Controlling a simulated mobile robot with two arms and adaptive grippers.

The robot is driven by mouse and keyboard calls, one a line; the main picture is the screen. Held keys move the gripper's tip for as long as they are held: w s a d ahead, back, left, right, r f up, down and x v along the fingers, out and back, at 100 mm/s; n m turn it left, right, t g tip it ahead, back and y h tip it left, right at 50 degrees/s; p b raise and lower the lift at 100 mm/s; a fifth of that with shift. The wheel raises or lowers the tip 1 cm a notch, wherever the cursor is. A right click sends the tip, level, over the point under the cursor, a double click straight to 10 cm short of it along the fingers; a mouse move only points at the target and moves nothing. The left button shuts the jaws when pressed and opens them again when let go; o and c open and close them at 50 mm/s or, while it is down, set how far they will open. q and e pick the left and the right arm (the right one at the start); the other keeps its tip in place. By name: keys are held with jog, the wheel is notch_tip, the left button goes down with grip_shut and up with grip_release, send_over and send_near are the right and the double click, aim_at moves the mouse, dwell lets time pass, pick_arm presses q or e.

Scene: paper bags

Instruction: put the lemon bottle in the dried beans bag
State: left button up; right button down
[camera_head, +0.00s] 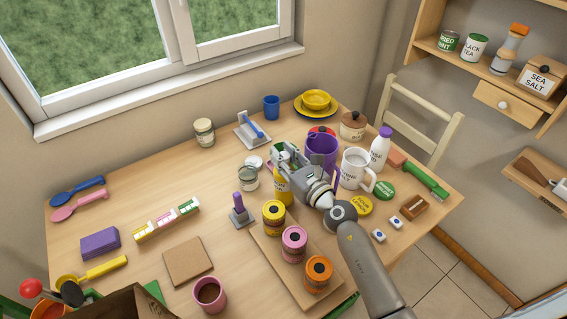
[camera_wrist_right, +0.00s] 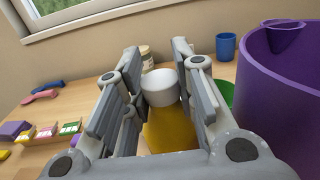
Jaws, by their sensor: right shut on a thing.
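The lemon bottle appears to be the yellow bottle (camera_head: 283,190) with a white cap, which also shows in the right wrist view (camera_wrist_right: 170,132). My right gripper (camera_head: 287,158) is shut on it, one finger on each side of the bottle in the wrist view (camera_wrist_right: 158,65). The gripper hides much of the bottle in the head view. I cannot tell whether its base touches the table. I do not see a dried beans bag in either view. My left gripper is not in view.
A purple jug (camera_head: 321,150) stands close beside the right gripper, with a white mug (camera_head: 355,168) to its right. A board (camera_head: 274,256) with several lidded jars is in front. A grey-lidded tin (camera_head: 248,180) stands left of the bottle.

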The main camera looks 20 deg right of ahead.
jog(key=shift+d+f, duration=0.1)
jog(key=shift+f, duration=0.35)
jog(key=c, duration=1.5)
grip_release()
